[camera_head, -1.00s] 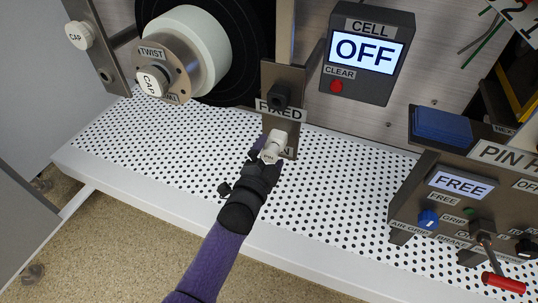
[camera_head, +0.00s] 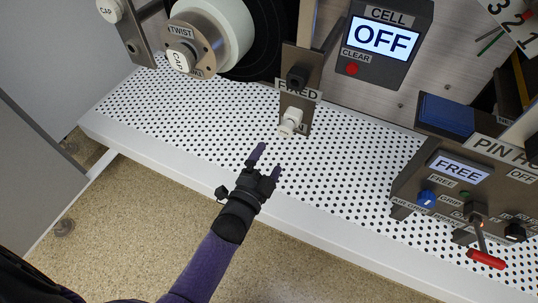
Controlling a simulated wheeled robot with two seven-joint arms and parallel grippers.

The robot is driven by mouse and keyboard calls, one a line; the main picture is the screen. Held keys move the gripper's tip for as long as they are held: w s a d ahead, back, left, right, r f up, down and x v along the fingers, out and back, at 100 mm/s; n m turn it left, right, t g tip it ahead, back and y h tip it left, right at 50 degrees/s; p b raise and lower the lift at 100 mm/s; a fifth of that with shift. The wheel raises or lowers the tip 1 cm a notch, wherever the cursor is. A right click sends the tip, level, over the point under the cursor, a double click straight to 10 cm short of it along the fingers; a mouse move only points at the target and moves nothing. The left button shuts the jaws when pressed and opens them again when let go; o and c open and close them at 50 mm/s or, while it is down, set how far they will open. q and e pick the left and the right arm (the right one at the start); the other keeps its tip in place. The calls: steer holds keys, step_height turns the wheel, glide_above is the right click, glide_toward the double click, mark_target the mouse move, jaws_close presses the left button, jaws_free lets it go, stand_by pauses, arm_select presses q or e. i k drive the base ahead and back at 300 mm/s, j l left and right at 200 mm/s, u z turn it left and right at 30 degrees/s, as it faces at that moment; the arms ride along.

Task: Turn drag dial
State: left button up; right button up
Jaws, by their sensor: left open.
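My left gripper (camera_head: 267,161) is open and empty over the perforated white bench top, with its two purple fingers spread. It is apart from a white knob (camera_head: 291,121), which lies up and to the right of it. That knob is on a dark upright plate (camera_head: 297,55) with a FIXED label, and a dark knob (camera_head: 297,76) sits above it. A label beside the white knob is mostly covered. No dial with a readable drag label shows, so I cannot tell which knob it is. My right gripper is not in view.
A CELL box (camera_head: 384,38) reads OFF. The bench's front is clear.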

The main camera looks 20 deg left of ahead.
mark_target(513, 233)
steer(key=k, duration=1)
